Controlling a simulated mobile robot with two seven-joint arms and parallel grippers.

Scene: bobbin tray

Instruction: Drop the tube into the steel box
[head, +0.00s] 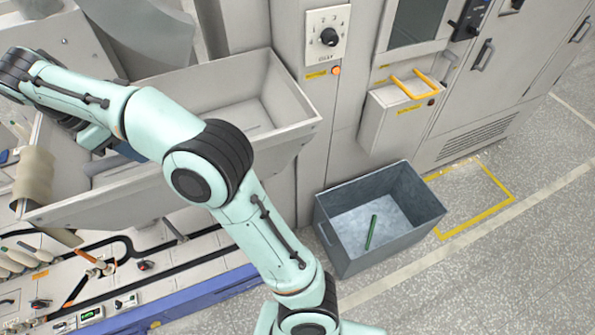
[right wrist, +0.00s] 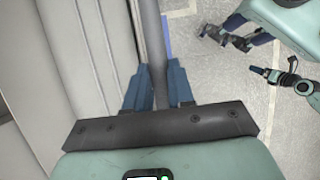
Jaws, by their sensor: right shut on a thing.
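A green tube (head: 370,233) lies inside the grey steel box (head: 400,243), on its floor, in the head view. In the right wrist view my right gripper (right wrist: 158,68) has its blue fingers on either side of a long grey bar (right wrist: 151,30) and is shut on it. I cannot tell for sure what this bar belongs to. In the head view, one of my arms reaches up and left over a large grey trough, and its forearm hides much of its gripper. Another gripper's blue fingers (right wrist: 235,38) show small at the wrist view's upper right; their opening is unclear.
The grey trough (head: 285,100) fills the upper left, with the machine's panels beside it. A control box with yellow handles (head: 415,85) hangs above the steel box. Open floor (head: 520,240) lies to the right, with a yellow outline on it.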

